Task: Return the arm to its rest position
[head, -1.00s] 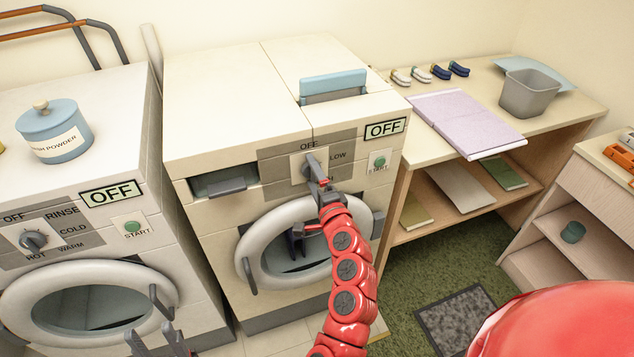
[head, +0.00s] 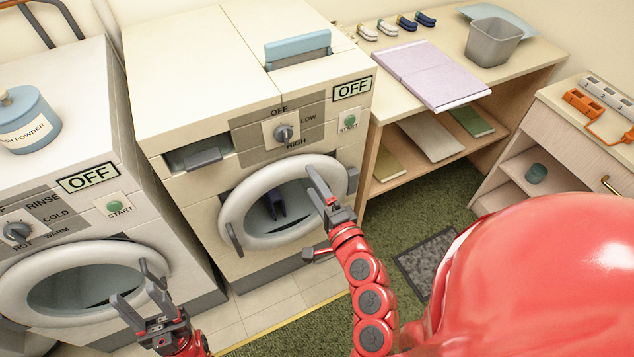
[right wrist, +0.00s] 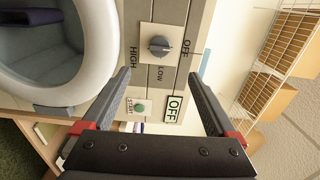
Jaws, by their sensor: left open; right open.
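My right gripper (head: 311,212) is open and empty, in the air in front of the dryer's (head: 205,75) round door (head: 232,202), below its control knob (head: 283,132). Nothing shows between its fingers in the right wrist view (right wrist: 165,95); the knob (right wrist: 160,46) is beyond them, apart from the gripper. The knob's labels read OFF, LOW and HIGH. The display (head: 353,88) above the start button reads OFF. My left gripper (head: 130,280) is open and empty, low in front of the washer's door (head: 40,265). The red right arm comes up from below.
The washer (head: 65,85) stands left, with a blue powder jar (head: 28,130) on top. A wooden shelf table (head: 400,100) at the right holds a lilac folder (head: 430,72) and a grey bin (head: 493,42). A cabinet (head: 570,120) stands further right. Floor shows between.

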